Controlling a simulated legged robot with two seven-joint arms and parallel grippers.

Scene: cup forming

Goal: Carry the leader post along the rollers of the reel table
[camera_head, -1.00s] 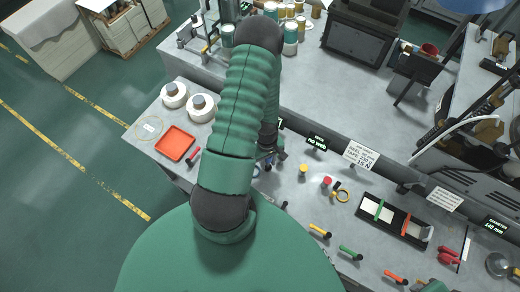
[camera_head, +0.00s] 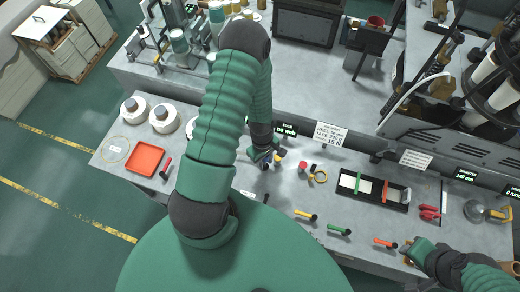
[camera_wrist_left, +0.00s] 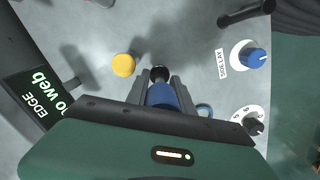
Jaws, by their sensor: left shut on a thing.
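My left gripper (camera_head: 266,158) is over the grey control bench, just left of a yellow button (camera_head: 279,160). In the left wrist view its fingers (camera_wrist_left: 161,84) are shut around a blue piece with a round black top (camera_wrist_left: 160,73). I cannot tell whether this piece is the leader post or stands on the bench. My right gripper (camera_head: 411,250) is at the lower right, by the bench's front edge; its fingers are too small to read. White rollers (camera_head: 487,70) show on the machine at the far right. I cannot tell if they belong to the reel table.
White reels (camera_head: 163,117) and an orange tray (camera_head: 145,158) sit on the left end. A red button (camera_head: 302,166), a yellow ring (camera_head: 321,176), a black tray (camera_head: 373,189) and several coloured-handled levers (camera_head: 340,230) lie to the right. A blue knob (camera_wrist_left: 254,55) is near the gripper.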

